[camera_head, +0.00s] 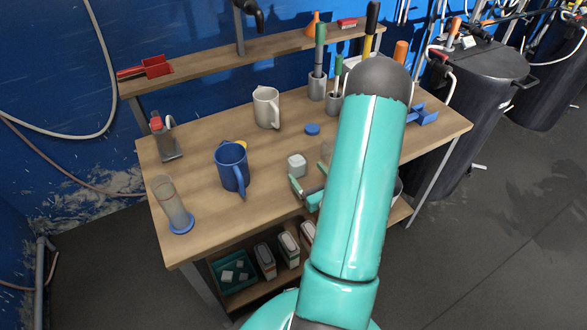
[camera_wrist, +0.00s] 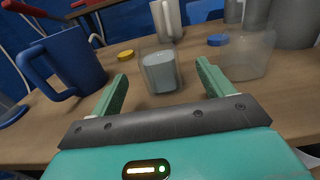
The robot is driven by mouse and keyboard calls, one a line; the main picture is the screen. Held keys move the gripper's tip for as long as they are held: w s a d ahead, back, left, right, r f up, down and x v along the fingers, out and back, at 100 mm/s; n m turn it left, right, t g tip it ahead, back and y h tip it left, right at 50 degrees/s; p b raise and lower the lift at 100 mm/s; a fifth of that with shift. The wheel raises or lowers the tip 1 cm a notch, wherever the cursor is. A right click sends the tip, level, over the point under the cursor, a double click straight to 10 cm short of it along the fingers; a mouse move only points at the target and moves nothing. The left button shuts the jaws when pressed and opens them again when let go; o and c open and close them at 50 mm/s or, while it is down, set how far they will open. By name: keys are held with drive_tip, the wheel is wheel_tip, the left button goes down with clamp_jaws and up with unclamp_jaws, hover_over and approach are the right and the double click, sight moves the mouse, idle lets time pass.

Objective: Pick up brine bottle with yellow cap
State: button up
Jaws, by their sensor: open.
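A yellow cap (camera_wrist: 125,54) lies flat on the table in the wrist view, apart from any bottle; a bit of yellow (camera_head: 241,144) shows behind the blue jug in the head view. A clear squarish container with pale grey contents (camera_wrist: 161,72) stands upright just beyond and between my fingers; it shows as a small pale block in the head view (camera_head: 297,166). It has no visible cap. My gripper (camera_wrist: 162,76) is open and empty, low over the table. A second clear container (camera_wrist: 246,56) stands to the right, near a blue cap (camera_wrist: 217,40).
A blue jug (camera_head: 231,167) stands left of my gripper. A white jug (camera_head: 266,108) is behind. A clear cylinder with a blue base (camera_head: 173,204) stands at the table's left front. Grey holders with tools (camera_head: 318,86) are at the back. My arm hides part of the table's right side.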

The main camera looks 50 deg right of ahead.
sight(293, 156)
drive_tip(key=x, duration=0.2)
drive_tip(key=shift+w+d, duration=0.15)
drive_tip(key=shift+w, duration=0.15)
drive_tip(key=shift+x, duration=3.05)
drive_tip(key=shift+a+f, duration=0.15)
drive_tip(key=shift+a, duration=0.05)
drive_tip(key=c, duration=1.2)
